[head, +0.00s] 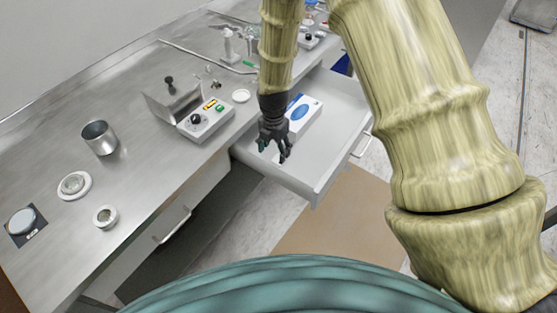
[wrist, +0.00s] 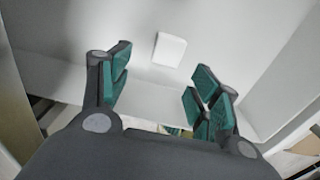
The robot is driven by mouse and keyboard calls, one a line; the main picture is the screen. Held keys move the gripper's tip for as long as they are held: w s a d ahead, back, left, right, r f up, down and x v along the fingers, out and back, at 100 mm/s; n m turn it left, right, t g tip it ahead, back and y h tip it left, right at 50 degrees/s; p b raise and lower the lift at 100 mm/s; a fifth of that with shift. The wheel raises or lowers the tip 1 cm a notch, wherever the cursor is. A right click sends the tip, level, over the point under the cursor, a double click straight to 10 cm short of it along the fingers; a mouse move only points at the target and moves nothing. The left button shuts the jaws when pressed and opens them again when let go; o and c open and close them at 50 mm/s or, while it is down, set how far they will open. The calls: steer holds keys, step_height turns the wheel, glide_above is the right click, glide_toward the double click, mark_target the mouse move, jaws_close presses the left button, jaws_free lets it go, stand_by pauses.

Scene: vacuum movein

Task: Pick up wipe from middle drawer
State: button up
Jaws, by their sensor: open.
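The middle drawer (head: 325,168) is pulled open below the counter and has a white interior. My gripper (head: 272,148) is over the drawer, pointing down, with its fingers apart and nothing between them. In the wrist view my gripper (wrist: 160,90) shows teal finger pads spread wide. A small white square piece, likely the wipe (wrist: 169,50), lies flat on the drawer floor, beyond the gap between the fingertips. In the head view I cannot make out this white piece clearly; my gripper may hide it.
A white and blue box (head: 302,117) stands in the drawer beside my gripper. The drawer walls (wrist: 285,60) rise around the white piece. The steel counter (head: 140,180) holds a control box (head: 206,120), a metal cup (head: 99,138) and small round parts.

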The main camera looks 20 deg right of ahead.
mark_target(276, 162)
steer(key=shift+s+f, duration=0.1)
steer(key=f, duration=0.1)
steer(key=f+p, duration=0.1)
steer(key=f, duration=0.1)
steer(key=shift+s+d+f+p, duration=0.1)
steer(key=shift+s+d+p, duration=0.1)
steer(key=shift+d+p, duration=0.1)
steer(key=shift+f, duration=0.9)
steer(key=c, duration=0.8)
